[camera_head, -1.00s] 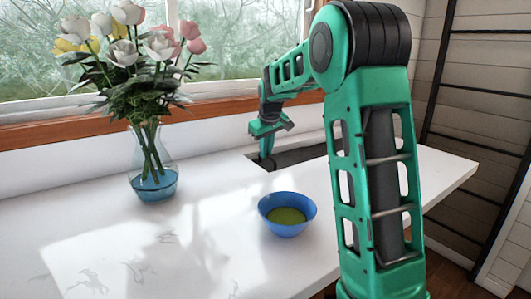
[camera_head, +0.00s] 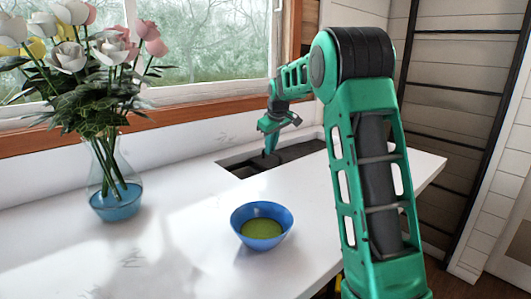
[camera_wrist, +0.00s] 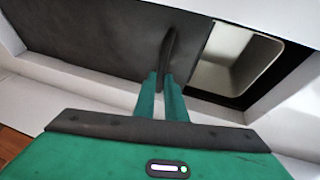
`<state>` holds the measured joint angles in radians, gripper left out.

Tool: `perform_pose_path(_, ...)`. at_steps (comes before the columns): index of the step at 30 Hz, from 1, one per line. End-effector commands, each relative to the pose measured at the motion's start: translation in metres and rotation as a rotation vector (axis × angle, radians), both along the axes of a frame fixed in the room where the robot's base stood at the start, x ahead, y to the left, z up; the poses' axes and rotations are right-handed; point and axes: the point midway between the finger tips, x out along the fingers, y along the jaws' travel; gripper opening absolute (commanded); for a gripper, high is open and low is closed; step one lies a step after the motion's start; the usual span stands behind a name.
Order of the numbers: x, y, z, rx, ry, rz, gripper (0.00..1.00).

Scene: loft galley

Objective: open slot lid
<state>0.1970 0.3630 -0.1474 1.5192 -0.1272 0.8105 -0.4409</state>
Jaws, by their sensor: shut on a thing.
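A dark grey slot lid (camera_wrist: 95,40) lies in a rectangular recess of the white counter. A thin upright fin-like handle (camera_wrist: 167,58) stands on it near one end. My gripper (camera_wrist: 162,82) is shut on this handle. Right of the handle in the wrist view, the slot is partly uncovered and a pale bin (camera_wrist: 235,58) shows inside. In the head view, my gripper (camera_head: 269,150) is down at the slot, with the dark opening (camera_head: 240,168) to its left and the lid (camera_head: 300,150) to its right. The handle is too small to make out there.
A blue bowl (camera_head: 262,238) with green contents stands on the counter in front of the slot. A glass vase (camera_head: 116,190) of flowers stands at the left. The window sill (camera_head: 160,118) runs behind. Bare counter (camera_head: 185,240) lies between vase and bowl.

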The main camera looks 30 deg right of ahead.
Motion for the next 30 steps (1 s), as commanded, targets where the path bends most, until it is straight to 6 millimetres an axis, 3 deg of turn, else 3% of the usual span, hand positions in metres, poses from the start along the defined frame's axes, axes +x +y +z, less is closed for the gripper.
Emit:
perform_pose_path(1,0.002,-0.018,0.000,-0.002,0.000,-0.008,0.00)
perform_pose_path(3,0.005,-0.036,0.000,-0.002,0.000,-0.006,0.00)
perform_pose_path(11,0.012,-0.080,0.000,-0.001,0.000,-0.005,0.00)
perform_pose_path(18,0.014,-0.092,0.000,-0.001,0.001,-0.001,0.00)
perform_pose_path(28,0.014,-0.090,0.000,0.000,0.000,0.001,0.00)
perform_pose_path(29,0.014,-0.090,0.000,0.000,0.000,0.001,0.18)
perform_pose_path(30,0.014,-0.090,0.000,-0.001,0.000,0.002,0.27)
